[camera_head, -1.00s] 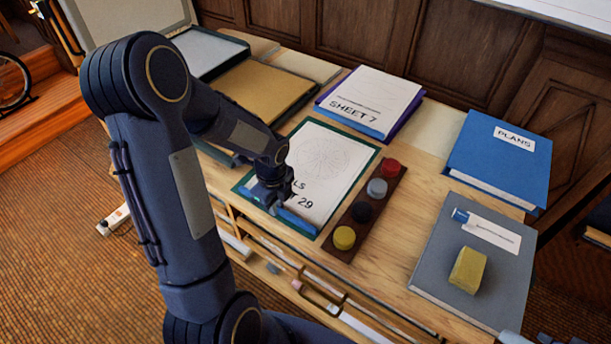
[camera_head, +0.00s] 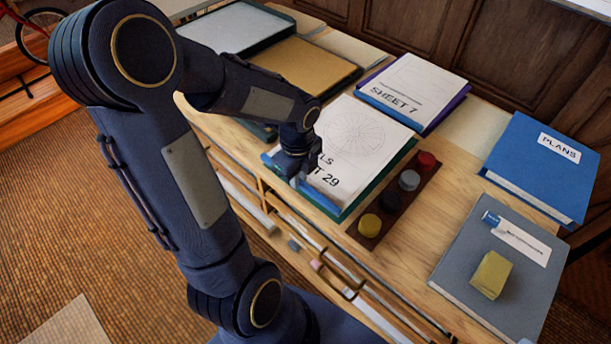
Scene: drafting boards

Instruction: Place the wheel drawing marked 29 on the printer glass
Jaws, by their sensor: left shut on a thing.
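The wheel drawing marked 29 (camera_head: 353,135) is a white sheet with a spoked circle, in the middle of the head view. A blue strip (camera_head: 322,201) runs along its near edge. My left gripper (camera_head: 300,178) is shut on that near edge, and its fingers cover part of the lettering. The sheet appears raised and shifted over a green-edged base (camera_head: 376,185); the gap is hard to judge. A dark-framed pale panel (camera_head: 235,25) at the top left may be the printer glass, partly hidden by my arm. My right gripper is not in view.
A tan panel in a dark frame (camera_head: 305,70) lies behind my left gripper. The SHEET 7 stack (camera_head: 410,88) is behind the drawing. A rack of coloured pots (camera_head: 395,205) stands to its right. The blue PLANS binder (camera_head: 540,165) and grey folder (camera_head: 470,265) with a yellow block (camera_head: 491,275) lie further right.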

